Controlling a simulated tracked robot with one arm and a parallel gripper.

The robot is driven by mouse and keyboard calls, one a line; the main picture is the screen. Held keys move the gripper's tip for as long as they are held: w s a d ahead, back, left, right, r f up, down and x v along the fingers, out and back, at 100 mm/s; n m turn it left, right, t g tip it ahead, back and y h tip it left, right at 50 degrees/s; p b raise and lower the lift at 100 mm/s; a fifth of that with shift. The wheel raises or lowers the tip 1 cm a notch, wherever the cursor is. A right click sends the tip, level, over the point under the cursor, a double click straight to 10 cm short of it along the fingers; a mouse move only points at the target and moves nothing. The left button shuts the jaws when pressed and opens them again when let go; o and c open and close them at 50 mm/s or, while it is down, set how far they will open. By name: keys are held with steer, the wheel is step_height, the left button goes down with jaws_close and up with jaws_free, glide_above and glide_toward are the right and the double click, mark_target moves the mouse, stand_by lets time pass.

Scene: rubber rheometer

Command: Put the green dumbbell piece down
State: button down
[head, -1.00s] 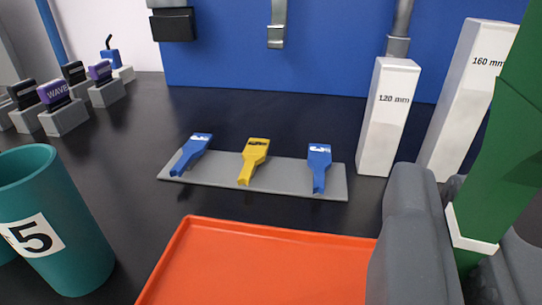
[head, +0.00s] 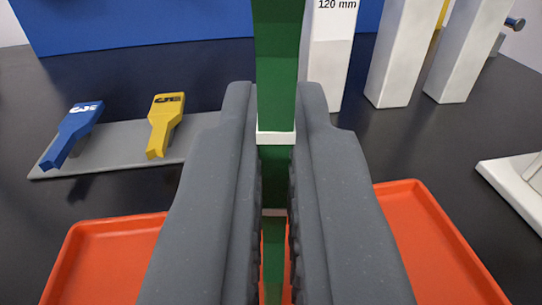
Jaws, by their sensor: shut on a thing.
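The green dumbbell piece (head: 276,75) is a tall upright green bar with white bands, in the middle of the head view. My gripper (head: 273,190) is shut on it, with a dark grey finger on each side. The upper end runs out of the top of the picture. The lower part shows between the fingers, and its bottom end is not clear. An orange-red tray (head: 425,225) lies below and behind my gripper. I cannot tell whether the piece touches the tray.
A grey plate (head: 110,132) at the left bears a blue tool (head: 72,133) and a yellow tool (head: 165,122). White blocks (head: 400,60), one marked 120 mm (head: 330,55), stand behind at the right. A white base (head: 515,180) sits at the right edge. Black table shows between them.

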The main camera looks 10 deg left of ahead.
steer(key=c, duration=1.6)
jaws_free()
steer(key=shift+f, duration=0.1)
steer(key=shift+s+d+r, duration=0.1)
steer(key=shift+s+r, duration=0.1)
steer(key=shift+s, duration=0.25)
steer(key=s+d, duration=0.1)
steer(key=s, duration=1)
steer(key=shift+d+b, duration=0.3)
steer(key=shift+b, duration=0.1)
